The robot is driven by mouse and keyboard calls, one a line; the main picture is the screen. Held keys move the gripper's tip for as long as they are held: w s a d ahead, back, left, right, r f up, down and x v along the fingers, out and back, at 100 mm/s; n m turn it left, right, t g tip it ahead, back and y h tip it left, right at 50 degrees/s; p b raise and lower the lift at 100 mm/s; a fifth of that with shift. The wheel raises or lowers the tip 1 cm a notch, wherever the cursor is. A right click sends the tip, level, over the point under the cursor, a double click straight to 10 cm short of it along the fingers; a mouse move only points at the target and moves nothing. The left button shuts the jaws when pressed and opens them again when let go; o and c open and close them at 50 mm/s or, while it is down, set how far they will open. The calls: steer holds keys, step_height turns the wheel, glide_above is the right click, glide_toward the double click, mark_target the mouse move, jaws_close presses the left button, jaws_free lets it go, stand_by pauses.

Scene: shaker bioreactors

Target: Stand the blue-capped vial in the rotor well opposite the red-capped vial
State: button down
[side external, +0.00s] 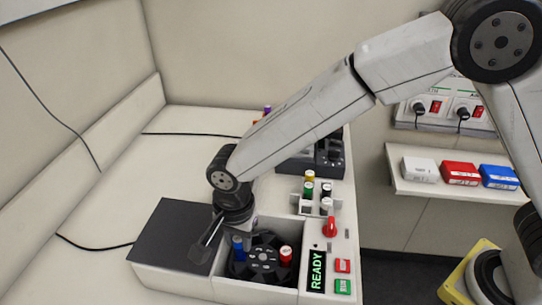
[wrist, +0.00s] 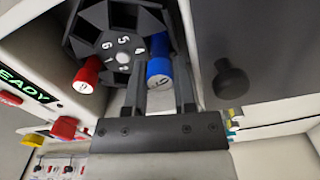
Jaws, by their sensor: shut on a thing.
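The blue-capped vial (side external: 238,249) is at the left side of the dark rotor (side external: 262,258). My gripper (side external: 243,232) points down over it and is shut on it. In the wrist view the blue cap (wrist: 159,72) lies between the two fingers (wrist: 160,66). The vial's lower part is hidden, so I cannot tell how deep it sits in a well. The red-capped vial (side external: 286,256) stands at the rotor's right side, across the hub from the blue one; it also shows in the wrist view (wrist: 88,75). Numbers mark the rotor top (wrist: 118,45).
The machine's dark lid (side external: 174,236) is open to the left of the rotor, with a knob in the wrist view (wrist: 230,79). A READY display (side external: 317,271) and buttons are at right. A rack (side external: 309,208) with several capped vials stands behind.

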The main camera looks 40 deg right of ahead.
mark_target(239, 238)
steer(key=shift+f, duration=0.8)
steer(key=shift+c, duration=1.8)
jaws_free()
steer(key=shift+w+a+r, duration=0.1)
steer(key=shift+r, duration=0.1)
steer(key=shift+r, duration=3.3)
